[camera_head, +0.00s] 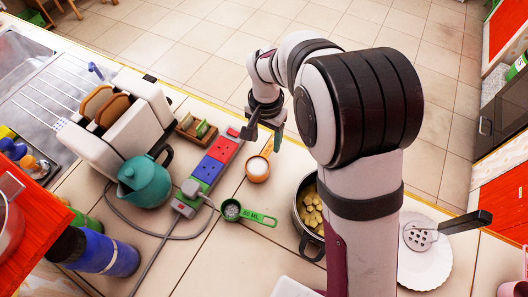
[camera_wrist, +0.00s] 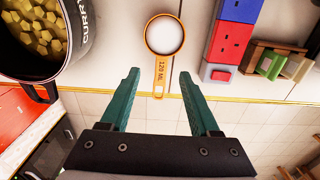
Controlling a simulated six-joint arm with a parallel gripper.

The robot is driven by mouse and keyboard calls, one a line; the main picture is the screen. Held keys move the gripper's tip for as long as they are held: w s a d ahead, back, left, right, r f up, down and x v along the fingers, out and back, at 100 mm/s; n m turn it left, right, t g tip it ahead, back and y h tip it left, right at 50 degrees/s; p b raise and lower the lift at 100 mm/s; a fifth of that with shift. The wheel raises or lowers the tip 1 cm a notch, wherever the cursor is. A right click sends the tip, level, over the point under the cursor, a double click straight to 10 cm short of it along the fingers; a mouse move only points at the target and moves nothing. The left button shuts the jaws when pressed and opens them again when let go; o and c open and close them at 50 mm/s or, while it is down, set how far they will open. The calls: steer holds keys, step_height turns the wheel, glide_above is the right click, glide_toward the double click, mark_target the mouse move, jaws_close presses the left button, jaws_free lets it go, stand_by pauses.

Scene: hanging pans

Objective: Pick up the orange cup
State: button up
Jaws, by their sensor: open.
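The orange cup (camera_head: 257,177) is a small measuring cup with white contents, standing on the tiled counter. In the wrist view the orange cup (camera_wrist: 164,52) is near the top centre, with its handle, marked 120 ML, pointing toward me. My gripper (camera_head: 264,139) is at the counter's far edge, on the handle side of the cup. In the wrist view my gripper's (camera_wrist: 157,75) teal fingers are apart and empty, with the handle's end appearing between their tips. I cannot tell the exact height gap.
A pot of yellow chunks (camera_wrist: 42,28) stands beside the cup. A red and blue power strip (camera_head: 208,170) lies on its other side. A green measuring cup (camera_head: 248,214), a teal kettle (camera_head: 146,184), a toaster (camera_head: 130,116) and a white plate (camera_head: 428,262) are also on the counter.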

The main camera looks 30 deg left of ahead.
mark_target(265, 154)
steer(key=f, duration=0.8)
steer(key=shift+w+a+f, duration=0.15)
steer(key=shift+w+f, duration=0.05)
steer(key=shift+f, duration=0.1)
jaws_close()
stand_by(0.8)
